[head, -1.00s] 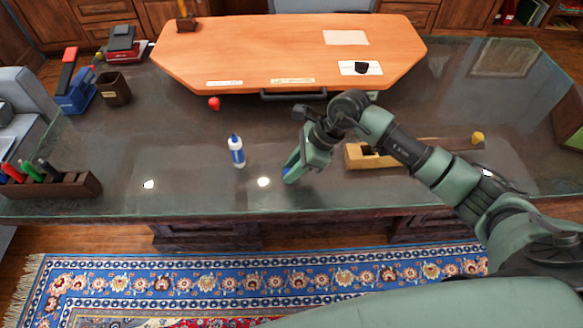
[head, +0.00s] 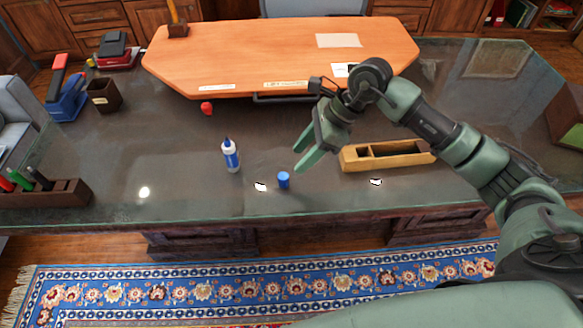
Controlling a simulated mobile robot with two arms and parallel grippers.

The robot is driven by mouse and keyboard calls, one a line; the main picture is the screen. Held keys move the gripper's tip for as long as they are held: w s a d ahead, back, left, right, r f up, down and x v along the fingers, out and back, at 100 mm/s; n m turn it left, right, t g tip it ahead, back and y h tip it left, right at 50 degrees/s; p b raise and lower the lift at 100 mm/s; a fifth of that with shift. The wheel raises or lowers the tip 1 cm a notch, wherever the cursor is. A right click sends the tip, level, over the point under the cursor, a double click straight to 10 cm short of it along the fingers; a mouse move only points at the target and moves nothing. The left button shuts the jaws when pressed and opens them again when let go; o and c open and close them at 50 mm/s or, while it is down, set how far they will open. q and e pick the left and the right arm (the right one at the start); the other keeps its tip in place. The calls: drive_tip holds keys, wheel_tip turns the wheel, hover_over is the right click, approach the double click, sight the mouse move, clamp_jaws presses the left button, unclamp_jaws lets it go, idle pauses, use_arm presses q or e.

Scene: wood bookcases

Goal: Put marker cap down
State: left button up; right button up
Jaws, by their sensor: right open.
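The blue marker cap (head: 283,180) stands on the dark glass-topped desk (head: 190,190), near its front edge. My right gripper (head: 304,158) is open and empty, just above and to the right of the cap, apart from it. The blue-and-white marker (head: 231,155), with a dark tip, stands upright to the left of the cap. My left gripper is not in view.
A wooden box-like tool (head: 388,155) lies right of the gripper. An orange board (head: 270,55) lies behind. A small red object (head: 207,108) sits by its front edge. A dark rack with several markers (head: 60,192) is at front left. The desk around the cap is mostly clear.

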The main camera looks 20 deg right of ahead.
drive_tip(key=shift+v, duration=2)
